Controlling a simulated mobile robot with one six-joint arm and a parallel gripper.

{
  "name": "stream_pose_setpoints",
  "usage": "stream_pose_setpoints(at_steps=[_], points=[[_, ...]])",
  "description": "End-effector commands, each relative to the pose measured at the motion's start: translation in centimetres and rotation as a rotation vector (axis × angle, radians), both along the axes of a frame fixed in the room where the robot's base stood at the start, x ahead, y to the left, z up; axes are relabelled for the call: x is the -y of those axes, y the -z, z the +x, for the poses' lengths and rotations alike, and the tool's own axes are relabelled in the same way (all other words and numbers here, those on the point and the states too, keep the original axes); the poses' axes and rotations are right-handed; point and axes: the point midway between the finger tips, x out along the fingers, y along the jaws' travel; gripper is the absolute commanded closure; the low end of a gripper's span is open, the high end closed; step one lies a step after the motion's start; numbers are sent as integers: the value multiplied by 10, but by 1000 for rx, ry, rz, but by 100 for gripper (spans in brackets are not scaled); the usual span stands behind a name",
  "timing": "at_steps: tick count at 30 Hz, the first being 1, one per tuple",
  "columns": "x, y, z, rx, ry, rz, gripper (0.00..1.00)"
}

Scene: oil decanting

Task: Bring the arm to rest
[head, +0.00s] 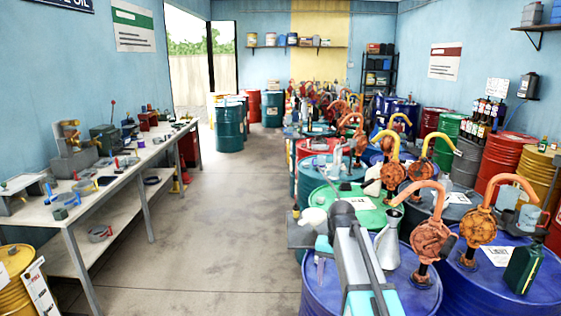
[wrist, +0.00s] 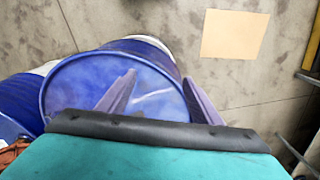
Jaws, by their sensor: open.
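My gripper (wrist: 159,77) is open in the wrist view, its two grey-purple fingers spread apart with nothing between them. A blue drum top (wrist: 85,85) lies below and beyond the fingers; I see no contact. In the head view, my grey and teal arm (head: 357,262) reaches forward over the near blue drum (head: 318,282). A metal pouring can (head: 387,243) stands just right of the arm on that drum.
Rusty hand pumps (head: 431,238) with orange and yellow spouts crowd the drums at the right. A green bottle (head: 523,268) stands on the right blue drum (head: 490,290). A cluttered workbench (head: 110,185) lines the left. The concrete aisle (head: 220,215) between is clear. A beige sheet (wrist: 234,34) lies on the floor.

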Motion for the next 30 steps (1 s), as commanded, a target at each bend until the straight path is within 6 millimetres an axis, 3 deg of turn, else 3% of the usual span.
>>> stream_pose_setpoints(at_steps=[5, 17, 23, 30], points=[[2, 8, 0, -3, 3, 0, 41], [3, 61, -12, -65, 4, 0, 41], [3, 103, -26, -114, 4, 0, 41], [3, 183, -62, -215, 4, -1, 41]])
